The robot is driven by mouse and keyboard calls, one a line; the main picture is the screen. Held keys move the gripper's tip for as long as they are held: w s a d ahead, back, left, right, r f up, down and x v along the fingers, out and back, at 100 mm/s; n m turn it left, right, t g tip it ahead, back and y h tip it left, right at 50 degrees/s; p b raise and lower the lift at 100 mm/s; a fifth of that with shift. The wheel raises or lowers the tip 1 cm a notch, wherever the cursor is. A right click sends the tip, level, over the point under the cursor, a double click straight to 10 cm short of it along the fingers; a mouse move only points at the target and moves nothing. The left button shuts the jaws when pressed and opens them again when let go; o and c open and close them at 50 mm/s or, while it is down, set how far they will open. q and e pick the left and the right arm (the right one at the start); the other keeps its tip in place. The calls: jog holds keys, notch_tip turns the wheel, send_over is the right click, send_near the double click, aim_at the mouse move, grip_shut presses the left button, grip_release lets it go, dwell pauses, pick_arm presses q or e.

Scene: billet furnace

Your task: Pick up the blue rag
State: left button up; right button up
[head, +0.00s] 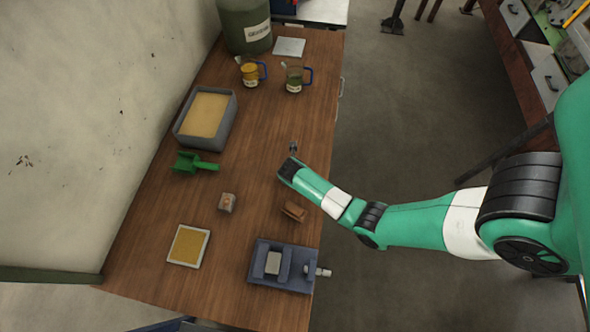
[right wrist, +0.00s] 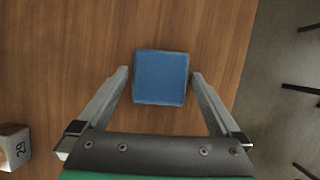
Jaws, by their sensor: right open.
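The blue rag (right wrist: 160,77) shows in the right wrist view as a flat, square, folded piece on the brown wooden bench. My right gripper (right wrist: 159,76) is open. Its fingers appear on either side of the rag, with a small gap on each side; I cannot tell how high they are above the bench. In the head view my right gripper (head: 293,147) is over the bench's right half, and I cannot make out the rag there. My left gripper is not in view.
On the bench (head: 265,110) stand a grey sand tray (head: 181,138), green scoop (head: 194,163), small block (head: 227,202), brown piece (head: 293,211), blue vise (head: 283,280), framed yellow panel (head: 188,246) and two mugs (head: 250,73) (head: 294,80). The bench edge is close on the right.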

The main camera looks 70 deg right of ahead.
jog(key=c, duration=1.1)
jog(key=shift+c, duration=0.2)
jog(key=shift+r, duration=0.6)
jog(key=p+v, duration=0.2)
jog(key=v, duration=0.1)
jog(key=shift+s+d+r, duration=0.1)
jog(key=shift+d+r, duration=0.15)
jog(key=shift+r, duration=0.15)
jog(key=s+a+r+p, duration=0.3)
jog(key=s+a+r, duration=0.5)
jog(key=s+a, duration=0.1)
jog(key=shift+s+a+r, duration=0.15)
jog(key=shift+s, duration=0.05)
